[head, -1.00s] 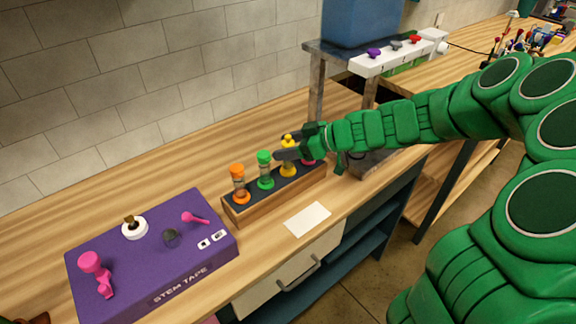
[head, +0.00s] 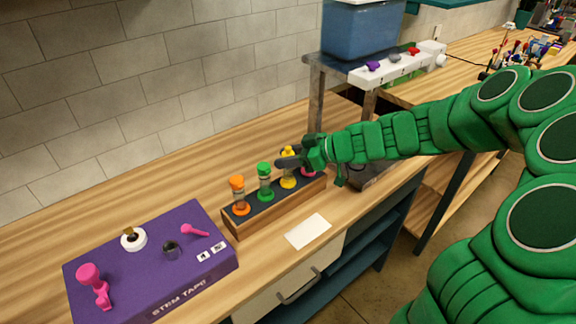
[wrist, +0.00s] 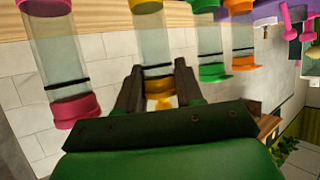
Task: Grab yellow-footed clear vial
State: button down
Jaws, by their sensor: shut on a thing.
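The yellow-footed clear vial (head: 289,170) stands upright in the wooden rack (head: 262,216), with a yellow cap on top. My gripper (head: 281,162) reaches in from the right and is shut on this vial near its capped upper end. In the upside-down wrist view, the two dark fingers (wrist: 158,85) sit on either side of the vial (wrist: 155,45), just by its yellow cap. The yellow foot (wrist: 146,6) is at the top edge of that view, near the rack.
An orange vial (head: 238,195) and a green vial (head: 265,182) stand to the left. A pink vial (wrist: 60,60) stands close on the other side, mostly hidden in the head view. A purple stem tape box (head: 130,270) and a white card (head: 308,231) lie nearby.

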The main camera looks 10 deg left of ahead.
aim_at(288, 148)
jog(key=shift+r, duration=0.65)
notch_tip(288, 148, up, 2)
jog(key=shift+s+r, duration=0.1)
jog(key=shift+r, duration=0.05)
jog(key=s+d+r, duration=0.5)
jog(key=s+r, duration=0.4)
jog(key=s, duration=0.4)
jog(key=shift+r, duration=0.15)
